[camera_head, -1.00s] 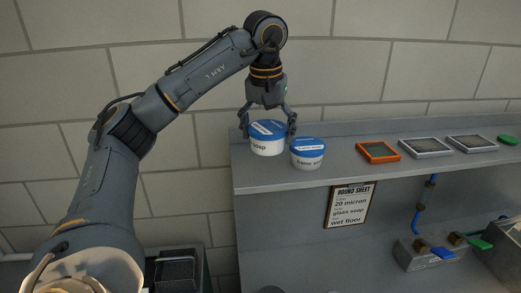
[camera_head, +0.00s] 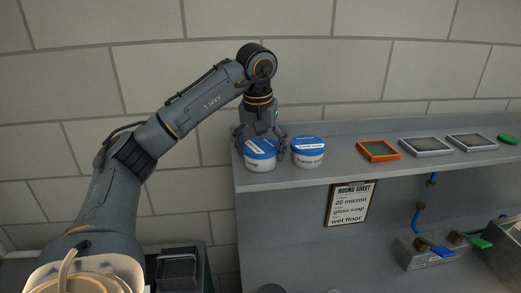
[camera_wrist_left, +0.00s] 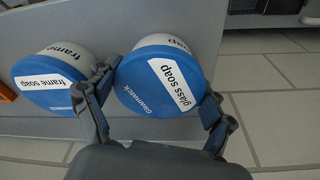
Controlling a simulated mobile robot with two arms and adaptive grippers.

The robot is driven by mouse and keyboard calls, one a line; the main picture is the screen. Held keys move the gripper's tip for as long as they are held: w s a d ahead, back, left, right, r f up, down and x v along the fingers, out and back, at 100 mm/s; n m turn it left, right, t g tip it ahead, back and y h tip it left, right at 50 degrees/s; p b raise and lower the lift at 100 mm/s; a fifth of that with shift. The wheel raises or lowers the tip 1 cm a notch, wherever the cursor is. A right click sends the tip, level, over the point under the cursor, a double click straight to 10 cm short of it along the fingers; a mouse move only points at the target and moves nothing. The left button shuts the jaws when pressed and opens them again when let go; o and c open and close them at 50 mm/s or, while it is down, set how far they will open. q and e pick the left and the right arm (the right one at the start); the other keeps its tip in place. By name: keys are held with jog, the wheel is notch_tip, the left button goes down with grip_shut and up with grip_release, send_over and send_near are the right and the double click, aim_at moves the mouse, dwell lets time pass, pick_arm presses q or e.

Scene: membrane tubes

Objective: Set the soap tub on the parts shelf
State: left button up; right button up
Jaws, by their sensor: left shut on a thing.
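My left gripper (camera_head: 260,137) is shut on a white tub with a blue lid, the glass soap tub (camera_head: 260,158). In the left wrist view the fingers of the left gripper (camera_wrist_left: 160,85) sit on either side of the glass soap tub (camera_wrist_left: 158,85), whose label reads "glass soap". The tub is upright at the left end of the grey parts shelf (camera_head: 340,175), low at its surface; I cannot tell whether its base touches. A similar frame soap tub (camera_head: 308,153) stands just right of it and also shows in the left wrist view (camera_wrist_left: 55,85). My right gripper is not in view.
An orange-framed screen (camera_head: 378,151), grey-framed screens (camera_head: 425,147) and a green disc (camera_head: 507,139) lie farther right on the shelf. A round sheet notice (camera_head: 351,204) hangs below the shelf edge. Bare shelf lies between the frame soap tub and the orange screen.

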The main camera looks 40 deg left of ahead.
aim_at(258, 149)
pick_arm(q)
jog(key=o, duration=1.3)
jog(key=shift+f, duration=0.1)
jog(key=shift+s+d+r, duration=0.15)
jog(key=shift+s+r, duration=0.15)
jog(key=shift+r, duration=1.75)
jog(key=shift+s+d+r, duration=0.15)
jog(key=shift+s+r, duration=0.1)
jog(key=shift+r, duration=1.75)
jog(key=shift+s+d+r, duration=0.15)
jog(key=shift+s+r, duration=0.15)
jog(key=shift+r, duration=1.75)
jog(key=shift+f, duration=0.1)
